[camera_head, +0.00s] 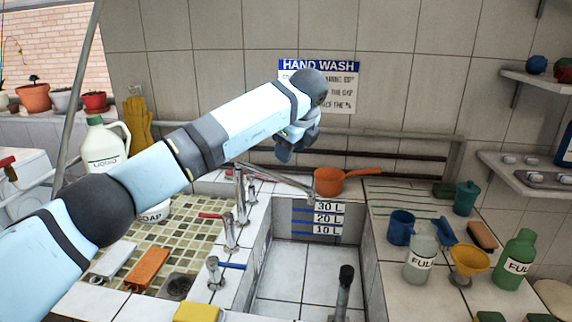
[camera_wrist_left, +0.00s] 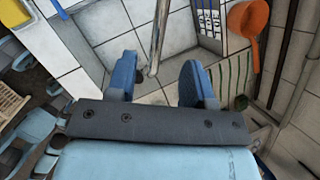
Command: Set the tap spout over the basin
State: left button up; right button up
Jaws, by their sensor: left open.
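The metal tap spout (camera_head: 275,178) reaches right from the tap body (camera_head: 240,195), and its tip shows against the back left part of the tiled basin (camera_head: 300,285). My left gripper (camera_head: 290,148) is above the spout in the head view, its fingers partly hidden by the wrist. In the left wrist view the two blue fingers (camera_wrist_left: 160,78) are open and apart. The spout (camera_wrist_left: 159,35) shows in the gap between them, with no finger visibly touching it. I cannot tell how far it lies beyond the fingertips. My right gripper is not in view.
An orange pan (camera_head: 330,182) sits behind the basin. A dark-topped post (camera_head: 345,285) stands at the basin's front. Blue mug (camera_head: 401,227), yellow funnel (camera_head: 470,262) and bottles crowd the right counter. A red-handled tap (camera_head: 229,232) and blue-handled tap (camera_head: 216,272) stand left of the basin.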

pick_arm(q)
jog(key=v, duration=0.3)
jog(key=shift+s+r, duration=0.15)
jog(key=shift+r, duration=0.2)
